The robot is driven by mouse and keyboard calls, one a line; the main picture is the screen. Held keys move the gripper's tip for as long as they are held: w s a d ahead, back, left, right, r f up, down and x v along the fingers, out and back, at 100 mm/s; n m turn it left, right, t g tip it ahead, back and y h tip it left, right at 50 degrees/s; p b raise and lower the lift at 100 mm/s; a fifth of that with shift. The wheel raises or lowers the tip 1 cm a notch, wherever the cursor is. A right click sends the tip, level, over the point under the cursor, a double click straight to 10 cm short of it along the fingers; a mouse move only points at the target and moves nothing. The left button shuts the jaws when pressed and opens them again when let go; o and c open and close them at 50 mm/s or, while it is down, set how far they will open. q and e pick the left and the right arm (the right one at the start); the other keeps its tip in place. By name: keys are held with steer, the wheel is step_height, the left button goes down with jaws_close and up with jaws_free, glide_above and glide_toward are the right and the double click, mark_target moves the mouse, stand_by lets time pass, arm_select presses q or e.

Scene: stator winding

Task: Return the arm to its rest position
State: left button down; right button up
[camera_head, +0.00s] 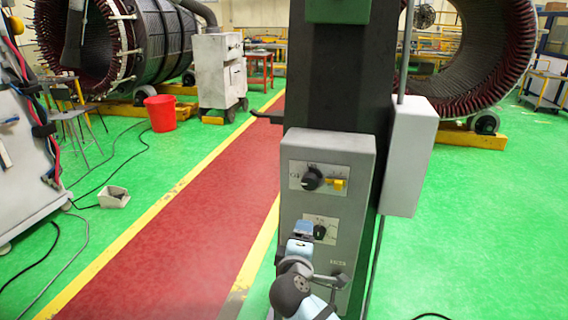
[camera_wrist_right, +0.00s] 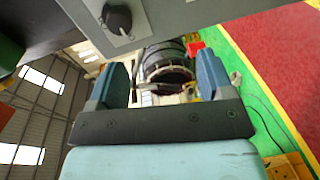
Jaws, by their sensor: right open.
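My right arm comes up from the bottom of the head view, and its gripper (camera_head: 302,232) is in front of the lower part of a grey control box (camera_head: 348,165). The box has an upper black knob (camera_head: 312,178), a yellow switch (camera_head: 338,184) and a lower black knob (camera_head: 320,231). In the right wrist view my right gripper (camera_wrist_right: 160,70) is open, with two blue fingers wide apart and nothing between them. A black knob (camera_wrist_right: 117,19) on the box shows beyond the left finger. I cannot tell whether the gripper touches the box. My left gripper is not in view.
The box is on a dark column (camera_head: 340,80), with a light grey box (camera_head: 411,155) on its right side. Large stators (camera_head: 155,45) stand behind. A red bucket (camera_head: 161,112) and cables lie left of the red walkway (camera_head: 190,230). Green floor at right is mostly clear.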

steer(key=s+d+f+m+g+y, duration=0.2)
steer(key=s+d+f, duration=0.1)
steer(key=s+f, duration=0.55)
steer(key=s+d+f+m+g+y, duration=0.25)
steer(key=s+f, duration=0.35)
steer(key=f, duration=0.5)
steer(key=s+d+f+m+y, duration=0.1)
steer(key=s+d+f+m, duration=0.2)
steer(key=s, duration=0.5)
steer(key=s+d+f+m+y, duration=0.1)
steer(key=s+d+f+m, duration=0.3)
steer(key=s, duration=0.4)
steer(key=shift+s+d+g, duration=0.35)
steer(key=shift+d, duration=0.2)
steer(key=shift+y, duration=0.25)
steer(key=shift+c, duration=0.2)
